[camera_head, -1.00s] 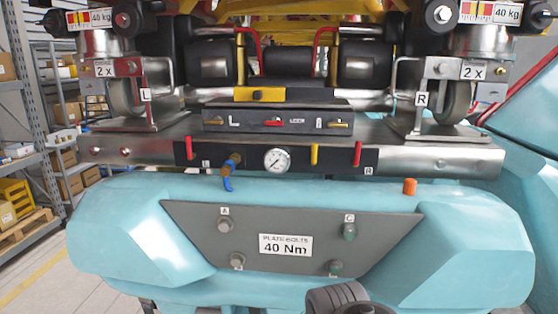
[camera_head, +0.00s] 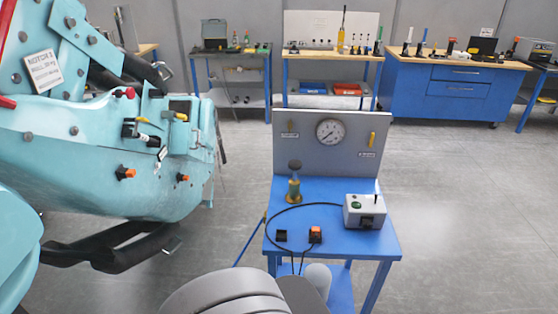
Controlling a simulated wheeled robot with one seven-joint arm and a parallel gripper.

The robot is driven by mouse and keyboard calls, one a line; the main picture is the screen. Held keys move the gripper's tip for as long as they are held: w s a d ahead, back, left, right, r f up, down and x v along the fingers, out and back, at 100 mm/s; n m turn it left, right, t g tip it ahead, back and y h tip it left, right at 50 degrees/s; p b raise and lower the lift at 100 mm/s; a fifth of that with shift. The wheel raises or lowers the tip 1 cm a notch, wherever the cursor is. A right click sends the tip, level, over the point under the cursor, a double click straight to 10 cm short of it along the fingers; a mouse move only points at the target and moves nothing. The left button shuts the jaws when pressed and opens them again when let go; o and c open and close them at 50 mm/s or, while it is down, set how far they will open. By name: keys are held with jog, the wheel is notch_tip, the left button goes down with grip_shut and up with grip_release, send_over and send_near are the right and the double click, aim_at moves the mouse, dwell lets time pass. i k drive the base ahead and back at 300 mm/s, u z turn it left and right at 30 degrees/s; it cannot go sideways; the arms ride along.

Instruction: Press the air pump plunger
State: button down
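A black hose or cable loops from near the pump toward the right side of the table. Grey rounded links of my arm fill the bottom middle of the view, in front of the table. My gripper itself does not show.
The table also holds a grey-white control box (camera_head: 364,211), a small orange-topped switch (camera_head: 315,235) and a backboard with a gauge (camera_head: 330,132). A teal coaster train (camera_head: 100,150) stands at left. Workbenches line the back wall. Floor right of the table is clear.

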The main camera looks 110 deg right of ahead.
aim_at(295, 165)
jog(key=k, duration=1.25)
jog(key=z, duration=1.2)
